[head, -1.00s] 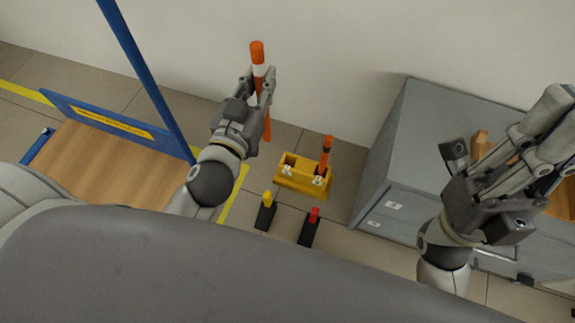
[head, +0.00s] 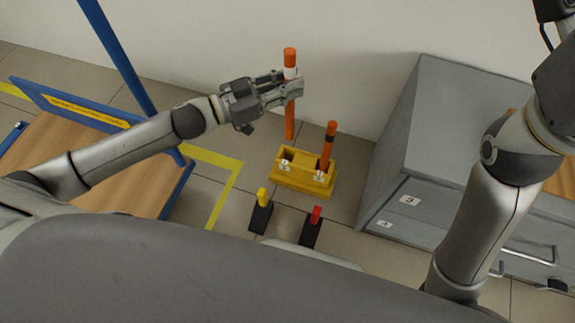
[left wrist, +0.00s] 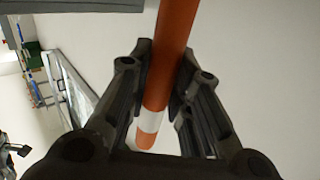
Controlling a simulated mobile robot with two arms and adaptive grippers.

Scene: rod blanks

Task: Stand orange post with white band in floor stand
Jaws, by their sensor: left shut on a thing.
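The orange post with a white band (head: 290,118) stands nearly upright in my left gripper (head: 290,86), which is shut on it near the band. In the left wrist view the post (left wrist: 174,45) runs between the two fingers (left wrist: 163,90). The yellow floor stand (head: 300,179) is on the floor below, and the post's lower end shows just above its left socket in the head view. I cannot tell the height gap. A second orange post with a dark band (head: 327,148) stands in the stand's right socket. My right gripper is out of the frame; only its arm shows at the right.
A grey cabinet (head: 405,150) stands right of the stand. A yellow-topped (head: 262,196) and a red-topped (head: 315,214) black block sit in front of it. A blue-framed cart with a wooden deck (head: 60,160) is at left. The wall is behind.

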